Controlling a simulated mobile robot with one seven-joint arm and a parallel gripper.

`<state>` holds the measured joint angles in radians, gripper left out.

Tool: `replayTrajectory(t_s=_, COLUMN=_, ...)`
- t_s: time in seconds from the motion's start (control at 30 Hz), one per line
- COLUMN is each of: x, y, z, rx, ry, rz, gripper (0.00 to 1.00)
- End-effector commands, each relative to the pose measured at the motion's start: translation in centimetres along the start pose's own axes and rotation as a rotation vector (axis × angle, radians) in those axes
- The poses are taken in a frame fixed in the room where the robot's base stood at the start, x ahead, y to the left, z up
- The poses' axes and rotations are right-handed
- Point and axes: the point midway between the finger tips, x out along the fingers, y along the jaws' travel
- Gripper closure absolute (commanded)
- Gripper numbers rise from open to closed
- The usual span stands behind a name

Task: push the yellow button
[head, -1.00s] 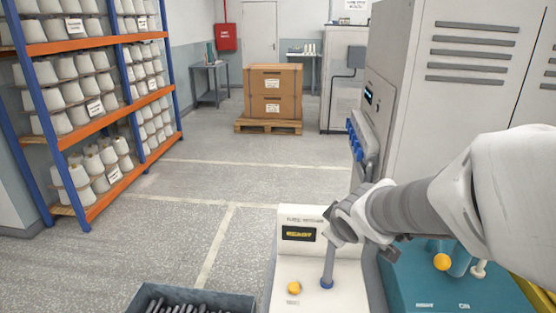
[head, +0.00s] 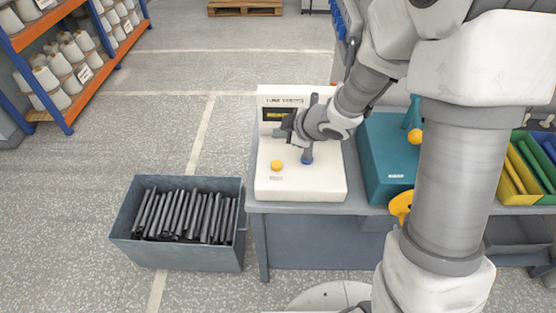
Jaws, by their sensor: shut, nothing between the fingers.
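The yellow button (head: 277,165) is a small round cap on the flat top of the white machine (head: 268,187), at its front left. My gripper (head: 282,131) is shut and empty. In the picture it is just above the button, in front of the machine's upright panel, and it appears apart from the button. A grey upright rod with a blue foot (head: 307,158) stands right of the button; my gripper and wrist overlap it partly. Whether they touch the rod, I cannot tell.
A dark bin (head: 122,238) of grey rods stands on the floor at left. Right of the white machine is a teal machine (head: 375,160) with a yellow ball (head: 416,136). Yellow and green trays (head: 517,183) lie far right.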

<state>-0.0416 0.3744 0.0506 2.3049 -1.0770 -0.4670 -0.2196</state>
Motion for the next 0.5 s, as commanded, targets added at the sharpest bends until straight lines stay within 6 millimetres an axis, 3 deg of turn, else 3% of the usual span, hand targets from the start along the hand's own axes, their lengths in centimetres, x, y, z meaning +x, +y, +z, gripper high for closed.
replayTrajectory(t_s=0.5, x=1.4, y=-1.0, z=1.1, rx=0.002, ry=-0.002, rz=0.001, gripper=1.0)
